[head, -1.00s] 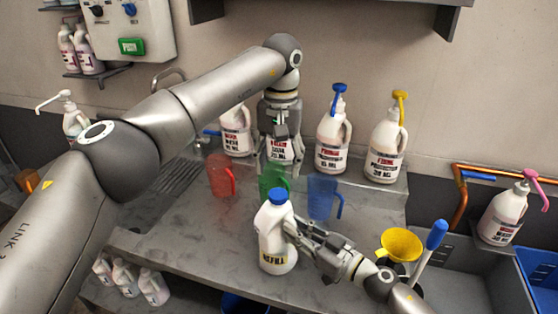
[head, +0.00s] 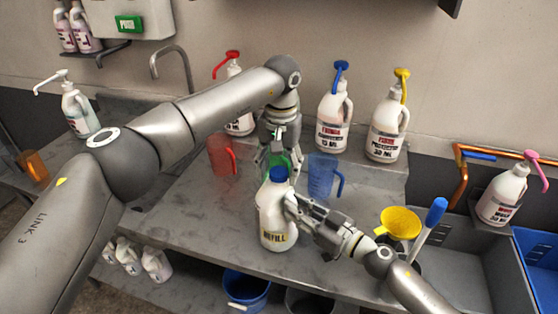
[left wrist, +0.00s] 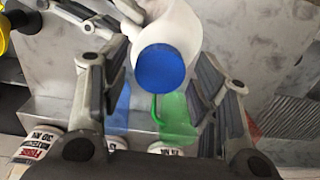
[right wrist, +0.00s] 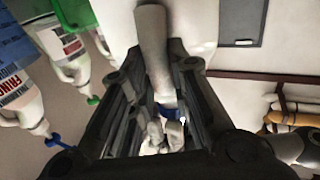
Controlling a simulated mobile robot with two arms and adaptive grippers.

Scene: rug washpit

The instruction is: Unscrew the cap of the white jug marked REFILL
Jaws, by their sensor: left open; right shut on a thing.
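The white jug marked REFILL (head: 275,222) stands upright on the metal counter with its blue cap (head: 278,174) on. My left gripper (head: 277,160) is open, pointing down just above and behind the cap. In the left wrist view the cap (left wrist: 161,68) shows between the spread fingers (left wrist: 160,75), with no clear contact. My right gripper (head: 294,206) is shut on the jug's handle from the right side. In the right wrist view the pale handle (right wrist: 153,45) runs between the fingers. The lower part of the handle is hidden by my right gripper.
A red pitcher (head: 221,154), a green pitcher (head: 280,159) and a blue pitcher (head: 322,177) stand close behind the jug. Pump bottles (head: 333,122) line the back. A yellow funnel (head: 400,222) is at the right. The counter left of the jug is clear.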

